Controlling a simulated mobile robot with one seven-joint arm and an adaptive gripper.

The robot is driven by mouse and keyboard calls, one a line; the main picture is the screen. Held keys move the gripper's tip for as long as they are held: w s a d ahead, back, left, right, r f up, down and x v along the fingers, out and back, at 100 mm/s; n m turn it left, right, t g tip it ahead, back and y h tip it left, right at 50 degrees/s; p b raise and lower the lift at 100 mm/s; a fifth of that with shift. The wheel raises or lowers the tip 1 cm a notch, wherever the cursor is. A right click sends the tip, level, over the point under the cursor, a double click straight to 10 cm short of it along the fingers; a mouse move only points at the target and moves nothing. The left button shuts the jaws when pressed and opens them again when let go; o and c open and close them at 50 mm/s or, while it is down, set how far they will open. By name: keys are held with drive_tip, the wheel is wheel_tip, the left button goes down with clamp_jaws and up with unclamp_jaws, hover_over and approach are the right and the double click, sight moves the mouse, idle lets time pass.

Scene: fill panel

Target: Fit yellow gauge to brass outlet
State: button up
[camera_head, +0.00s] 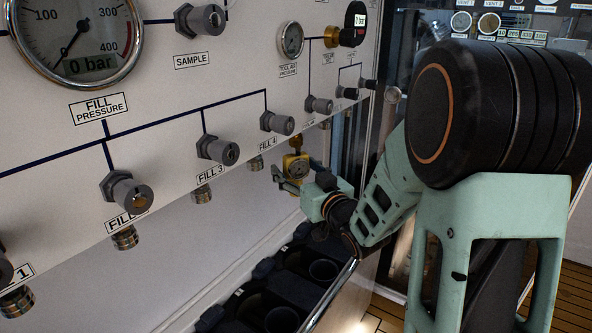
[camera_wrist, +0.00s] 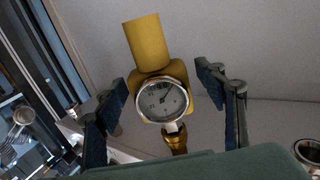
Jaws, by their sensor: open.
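The yellow gauge (camera_head: 298,165) has a yellow body and a round white dial. It is below the panel's lower edge in the head view, and its mounting is unclear there. In the wrist view the gauge (camera_wrist: 163,100) shows a yellow cylinder on one end and a brass fitting (camera_wrist: 175,138) on the other. My gripper (camera_head: 291,181) is at the gauge. In the wrist view my gripper (camera_wrist: 164,82) is open, with one finger on each side of the gauge and visible gaps to both. I cannot tell which fitting is the brass outlet.
The panel (camera_head: 240,100) carries several valve knobs and labels. Knurled fill outlets (camera_head: 202,193) hang under its edge. A dark rack (camera_head: 270,305) with round openings and a metal rail (camera_head: 328,295) lie below. A round fitting (camera_wrist: 309,152) shows at lower right in the wrist view.

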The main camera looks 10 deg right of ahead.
sight(299, 172)
drive_tip(key=v, duration=0.7)
drive_tip(key=shift+s, duration=0.25)
drive_tip(key=shift+d, duration=0.1)
